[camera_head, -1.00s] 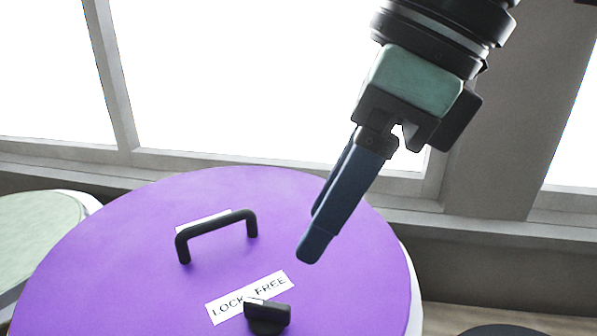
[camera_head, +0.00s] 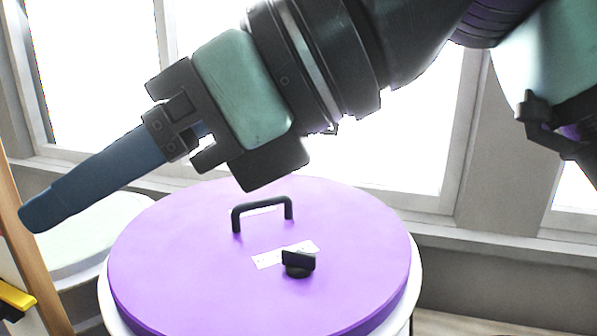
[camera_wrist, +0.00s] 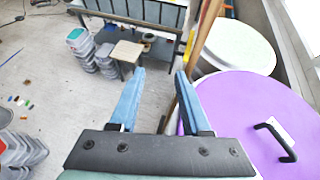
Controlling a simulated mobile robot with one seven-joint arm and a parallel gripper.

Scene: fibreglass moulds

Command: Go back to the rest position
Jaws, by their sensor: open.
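My gripper (camera_head: 40,215) is raised above and in front of the purple lid in the head view, pointing left and slightly down. In the wrist view my gripper (camera_wrist: 160,75) shows two blue fingers spread apart with nothing between them. The purple round lid (camera_head: 180,262) lies on a white drum. It has a black bar handle (camera_head: 262,203), a white label (camera_head: 270,258) and a black knob (camera_head: 297,264). The lid also shows at the right of the wrist view (camera_wrist: 235,110). My gripper is not touching the lid or its handle.
A pale green round lid (camera_head: 95,240) stands behind left. A wooden post (camera_head: 30,255) rises at the left edge. Windows line the back.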

